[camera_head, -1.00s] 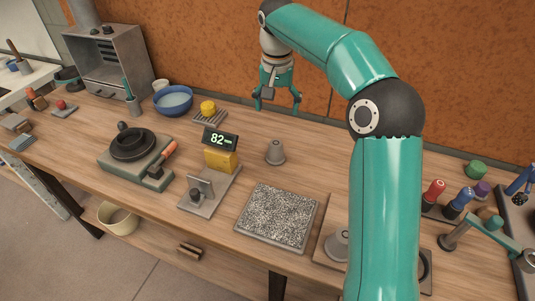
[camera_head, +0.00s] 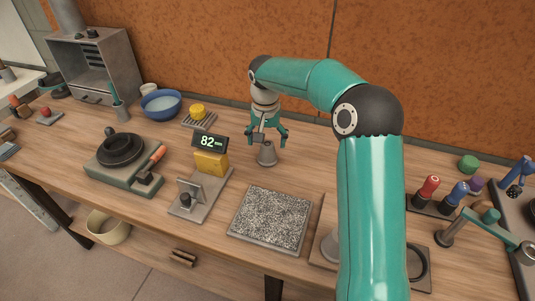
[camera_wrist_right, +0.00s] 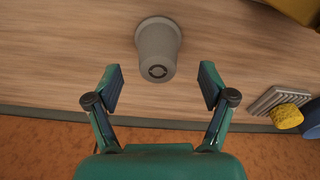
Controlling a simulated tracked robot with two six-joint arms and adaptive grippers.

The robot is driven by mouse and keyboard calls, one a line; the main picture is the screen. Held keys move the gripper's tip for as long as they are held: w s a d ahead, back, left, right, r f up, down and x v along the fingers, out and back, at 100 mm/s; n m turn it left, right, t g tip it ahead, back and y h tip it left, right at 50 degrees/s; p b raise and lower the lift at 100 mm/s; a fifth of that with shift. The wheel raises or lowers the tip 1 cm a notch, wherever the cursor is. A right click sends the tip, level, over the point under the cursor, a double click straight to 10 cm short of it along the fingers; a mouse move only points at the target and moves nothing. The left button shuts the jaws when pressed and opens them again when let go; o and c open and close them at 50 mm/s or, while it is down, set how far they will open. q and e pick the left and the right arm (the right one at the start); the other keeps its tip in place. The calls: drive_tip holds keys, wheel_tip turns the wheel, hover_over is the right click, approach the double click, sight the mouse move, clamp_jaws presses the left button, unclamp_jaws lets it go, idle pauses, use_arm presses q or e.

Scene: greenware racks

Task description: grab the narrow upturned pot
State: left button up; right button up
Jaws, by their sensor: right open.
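The narrow upturned pot (camera_head: 266,157) is a small grey tapered pot standing rim-down on the wooden table, behind the speckled slab. In the right wrist view the pot (camera_wrist_right: 158,48) shows its flared rim and a dark ring mark on its upturned base. My right gripper (camera_head: 267,141) is open just above and behind the pot. In the wrist view the pot lies ahead of the gap between the two spread fingers (camera_wrist_right: 161,82), and neither finger appears to touch it. Another grey pot (camera_head: 330,245) is partly hidden behind my right arm. My left gripper is not in view.
A speckled slab (camera_head: 270,219) lies in front. A yellow sponge (camera_head: 197,111) on a ribbed rack and a blue bowl (camera_head: 161,105) are at back left. Table around the pot is clear.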

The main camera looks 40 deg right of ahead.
sight(267, 144)
wheel_tip(267, 144, down, 5)
drive_tip(key=shift+d+r, duration=0.15)
drive_tip(key=shift+r, duration=0.05)
drive_tip(key=c, duration=1.3)
